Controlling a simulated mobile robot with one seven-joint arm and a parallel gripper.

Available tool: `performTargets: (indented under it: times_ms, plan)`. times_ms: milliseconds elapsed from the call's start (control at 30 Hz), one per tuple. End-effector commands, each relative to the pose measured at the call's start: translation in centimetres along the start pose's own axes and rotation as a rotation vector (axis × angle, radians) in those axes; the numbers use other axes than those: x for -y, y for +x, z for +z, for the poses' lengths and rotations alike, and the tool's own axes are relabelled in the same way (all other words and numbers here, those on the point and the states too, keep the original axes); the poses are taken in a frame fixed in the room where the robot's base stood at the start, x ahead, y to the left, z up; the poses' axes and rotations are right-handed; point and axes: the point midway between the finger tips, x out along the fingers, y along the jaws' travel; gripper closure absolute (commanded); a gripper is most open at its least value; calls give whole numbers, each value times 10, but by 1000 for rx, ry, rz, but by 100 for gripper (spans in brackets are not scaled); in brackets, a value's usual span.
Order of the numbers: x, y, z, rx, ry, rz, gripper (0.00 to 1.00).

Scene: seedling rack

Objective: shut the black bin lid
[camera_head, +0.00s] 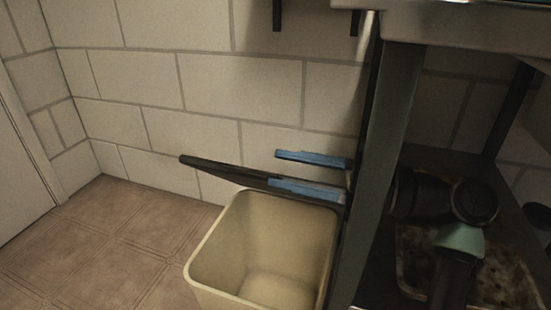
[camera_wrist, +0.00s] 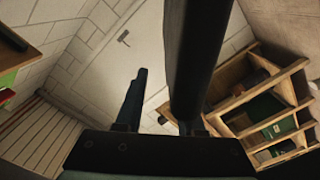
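The beige bin (camera_head: 265,245) stands on the floor beside the rack, its inside open to view in the head view. Its black lid (camera_head: 215,167) is raised, seen nearly edge-on above the bin's far rim, its left end higher. My gripper (camera_head: 272,168) has its two blue fingers apart, reaching in from the right. The lower finger overlaps the lid and the upper one is above it; I cannot tell whether either touches. In the wrist view a long dark bar (camera_wrist: 197,50), apparently the lid edge-on, covers much of the right finger. The left finger shows clear.
A dark rack post (camera_head: 385,160) stands close to the bin's right and hides part of my arm. A dirty tray (camera_head: 515,285) lies on the rack. Tiled floor (camera_head: 120,250) is clear at left. A wooden shelf (camera_wrist: 265,105) shows in the wrist view.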

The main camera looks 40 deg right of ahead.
Motion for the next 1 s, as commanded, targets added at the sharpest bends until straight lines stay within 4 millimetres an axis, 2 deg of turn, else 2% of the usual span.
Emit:
performTargets:
  times_ms: [33, 200, 433, 600, 1000]
  plan:
    - [-5, -12, -4, 2, 4, 5, 62]
    - [-5, -52, -4, 2, 3, 5, 62]
    - [-3, -90, -2, 1, 2, 3, 62]
    - [-1, -101, -1, 0, 1, 1, 62]
    - [0, -102, 0, 0, 0, 1, 62]
